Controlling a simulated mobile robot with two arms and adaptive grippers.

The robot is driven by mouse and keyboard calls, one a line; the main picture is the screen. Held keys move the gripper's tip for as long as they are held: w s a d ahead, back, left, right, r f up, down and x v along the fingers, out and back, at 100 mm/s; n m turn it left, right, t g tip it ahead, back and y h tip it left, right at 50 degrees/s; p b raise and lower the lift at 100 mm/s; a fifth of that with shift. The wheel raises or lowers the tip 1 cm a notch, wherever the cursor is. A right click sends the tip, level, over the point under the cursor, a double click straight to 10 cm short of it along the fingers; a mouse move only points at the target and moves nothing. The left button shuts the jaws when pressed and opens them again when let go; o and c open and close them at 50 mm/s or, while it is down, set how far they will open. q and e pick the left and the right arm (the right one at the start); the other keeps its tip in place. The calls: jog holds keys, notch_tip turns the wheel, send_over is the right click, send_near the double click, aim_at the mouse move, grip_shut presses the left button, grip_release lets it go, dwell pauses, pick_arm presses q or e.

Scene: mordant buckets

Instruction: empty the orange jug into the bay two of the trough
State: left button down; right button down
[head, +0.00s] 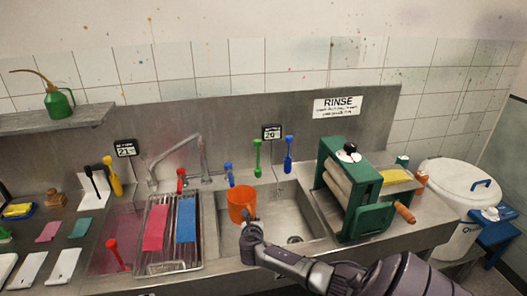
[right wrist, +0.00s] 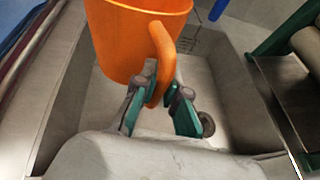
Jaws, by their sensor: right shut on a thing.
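The orange jug (head: 241,204) is held over the left side of the steel trough's open basin (head: 292,205), roughly upright. My right gripper (head: 250,230) is shut on the jug's handle, on the near side. In the right wrist view the handle (right wrist: 163,50) runs down between the green finger pads (right wrist: 160,100), and the jug (right wrist: 125,40) hangs above the basin floor. The jug's contents are hidden. A drain shows in the basin floor, and no liquid can be made out there. No bay numbers are readable. My left gripper is out of view.
A drying rack with pink and blue sheets (head: 186,221) lies left of the basin. A faucet (head: 180,150) stands behind. A green roller press (head: 350,185) stands at the right. A white lidded bucket (head: 460,190) is farther right. Coloured brushes hang on the back wall.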

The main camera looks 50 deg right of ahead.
aim_at(251, 203)
jog(key=shift+a, duration=0.15)
jog(key=shift+r, duration=0.2)
notch_tip(251, 203, up, 5)
jog(key=shift+f, duration=0.2)
jog(key=shift+r, duration=0.5)
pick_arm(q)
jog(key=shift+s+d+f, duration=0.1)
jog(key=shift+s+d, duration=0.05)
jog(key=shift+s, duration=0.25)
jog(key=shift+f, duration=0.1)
